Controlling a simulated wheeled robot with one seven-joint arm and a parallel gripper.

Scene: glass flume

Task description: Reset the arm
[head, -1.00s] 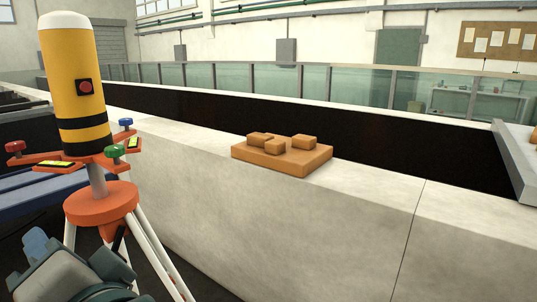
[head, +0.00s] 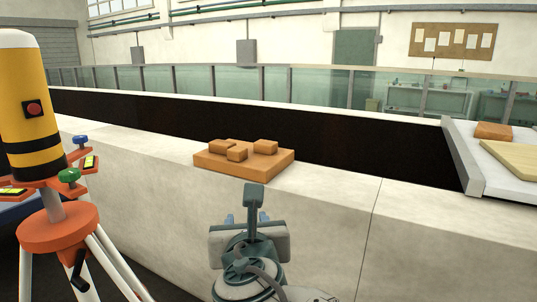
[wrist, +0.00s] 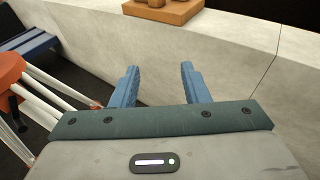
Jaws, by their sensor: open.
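My gripper (wrist: 158,84) shows in the wrist view with its two blue fingers apart and nothing between them. In the head view my arm's end rises at the lower middle, in front of the pale wall, with the gripper (head: 245,217) mostly hidden behind my wrist. An orange-brown slab (head: 212,165) with several small blocks on it lies on the wall top beyond the gripper. The slab's lower edge also shows at the top of the wrist view (wrist: 175,14), apart from the fingers.
A yellow instrument (head: 30,105) on an orange-headed tripod (head: 60,232) with white legs stands at the left. A pale ledge (head: 495,168) at the right holds a brown block (head: 493,131) and a light board (head: 515,158). A dark channel (head: 330,138) runs behind the wall (head: 330,220).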

